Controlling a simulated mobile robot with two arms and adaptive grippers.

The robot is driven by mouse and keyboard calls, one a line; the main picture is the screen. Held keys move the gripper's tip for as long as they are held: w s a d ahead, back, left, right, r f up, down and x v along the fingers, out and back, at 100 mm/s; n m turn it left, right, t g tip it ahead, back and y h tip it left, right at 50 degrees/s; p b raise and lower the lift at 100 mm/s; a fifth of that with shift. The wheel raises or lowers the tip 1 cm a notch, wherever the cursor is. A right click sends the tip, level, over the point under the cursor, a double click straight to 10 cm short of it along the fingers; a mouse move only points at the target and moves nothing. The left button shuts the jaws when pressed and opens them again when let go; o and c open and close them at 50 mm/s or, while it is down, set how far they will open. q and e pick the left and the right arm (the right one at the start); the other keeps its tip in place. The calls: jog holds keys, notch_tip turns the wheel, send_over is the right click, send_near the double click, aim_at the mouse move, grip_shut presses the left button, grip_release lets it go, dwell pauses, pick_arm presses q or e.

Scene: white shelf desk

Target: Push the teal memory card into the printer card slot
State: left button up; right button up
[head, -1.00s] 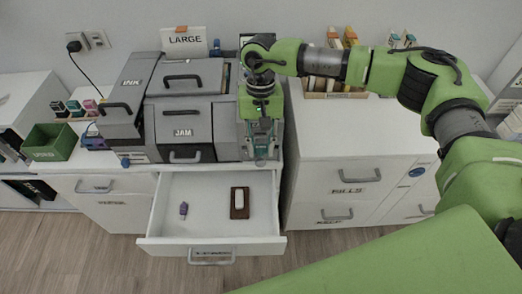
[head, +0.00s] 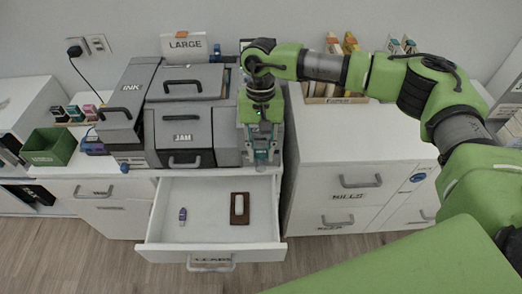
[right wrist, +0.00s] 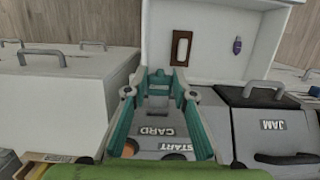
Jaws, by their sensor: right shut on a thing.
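My right gripper (head: 261,163) points down at the right front of the grey printer (head: 183,125). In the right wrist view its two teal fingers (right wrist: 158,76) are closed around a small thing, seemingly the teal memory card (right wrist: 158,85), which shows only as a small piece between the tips. The printer panel (right wrist: 172,146) below the fingers bears the labels CARD and START. The card slot itself is hidden by the gripper, so I cannot tell whether the card touches it. My left gripper is not in view.
A white cabinet (head: 350,150) stands to the right. A green bin (head: 48,150) stands at the left.

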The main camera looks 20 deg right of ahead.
aim_at(261, 147)
jog(key=shift+b, duration=0.6)
dwell(0.9)
jog(key=shift+w+d+b, duration=0.25)
jog(key=shift+w+b, duration=0.45)
jog(key=shift+w, duration=0.3)
jog(key=shift+w+d+b, duration=0.2)
jog(key=shift+w+b, duration=0.15)
jog(key=shift+w, duration=0.25)
jog(key=o, duration=0.9)
